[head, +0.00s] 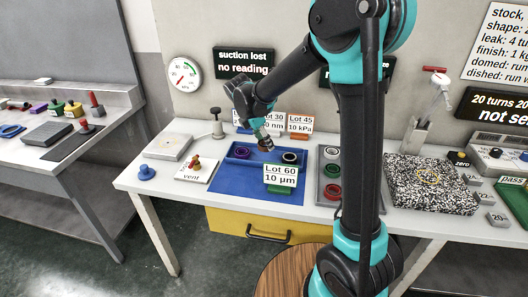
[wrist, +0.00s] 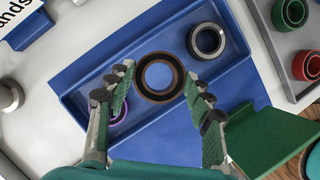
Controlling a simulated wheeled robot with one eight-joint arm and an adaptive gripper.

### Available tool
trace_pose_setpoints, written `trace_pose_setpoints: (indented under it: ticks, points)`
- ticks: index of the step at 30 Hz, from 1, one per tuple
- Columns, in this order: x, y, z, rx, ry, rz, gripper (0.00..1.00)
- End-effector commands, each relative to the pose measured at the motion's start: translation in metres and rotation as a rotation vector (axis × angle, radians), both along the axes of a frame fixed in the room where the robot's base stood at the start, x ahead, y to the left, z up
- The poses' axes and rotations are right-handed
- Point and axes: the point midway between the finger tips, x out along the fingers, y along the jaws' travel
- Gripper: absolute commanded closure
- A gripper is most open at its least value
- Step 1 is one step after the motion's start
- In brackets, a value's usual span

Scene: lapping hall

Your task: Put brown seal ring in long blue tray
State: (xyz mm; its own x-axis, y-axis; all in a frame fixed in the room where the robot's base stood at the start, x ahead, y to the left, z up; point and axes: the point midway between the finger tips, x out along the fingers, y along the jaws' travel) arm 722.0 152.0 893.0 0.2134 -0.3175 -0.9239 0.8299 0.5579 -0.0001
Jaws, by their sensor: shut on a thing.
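My gripper (wrist: 160,88) is shut on the brown seal ring (wrist: 160,98), which sits flat between the fingertips with blue showing through its hole. In the head view my gripper (head: 263,140) and the brown ring (head: 267,148) are over the long blue tray (head: 232,164), between its two ends. The tray's floor (wrist: 78,98) shows around the ring in the wrist view. A purple ring (wrist: 118,114) lies in the tray at left, partly hidden by a finger. A black and grey ring (wrist: 206,41) lies at right. The exact gap between ring and tray floor cannot be told.
A green-based "Lot 60" sign (head: 280,175) stands in front of the tray on a blue mat (head: 225,182). A grey tray (head: 322,191) with white, green and red rings is to the right. More lot signs (head: 300,122) stand behind.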

Motion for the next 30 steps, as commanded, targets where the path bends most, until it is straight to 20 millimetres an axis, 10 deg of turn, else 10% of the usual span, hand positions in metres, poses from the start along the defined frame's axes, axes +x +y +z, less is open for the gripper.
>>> trace_pose_setpoints:
  ticks: [26, 27, 30]
  points:
    - [0.0, 0.0, -0.053, 0.0, 0.0, 0.0, 0.78]
    - [0.0, 0.0, -0.052, 0.0, 0.0, 0.0, 0.43]
    - [0.0, 0.0, -0.052, 0.0, 0.0, 0.0, 0.31]
